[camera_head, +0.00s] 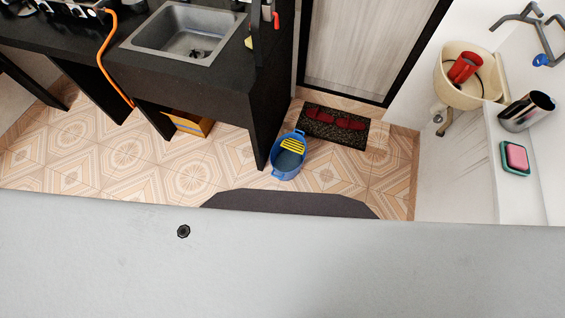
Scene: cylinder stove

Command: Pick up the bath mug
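A red mug (465,67) lies tilted in the cream wash basin (447,92) at the upper right; it looks like the bath mug. A shiny metal cylinder, perhaps a tumbler (524,112), is on the white ledge to the right of the basin. A blue bucket (287,163) with a yellow slatted piece (293,146) at its top stands on the floor in the middle. Neither of my grippers is in view, so I cannot see their state.
A black counter with a steel sink (187,42) and an orange hose (108,62) fills the upper left. A yellow box (190,124) is under it. A dark doormat (335,126) lies by the door (368,45). A soap dish (515,158) sits on the right ledge. Tiled floor is clear at left.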

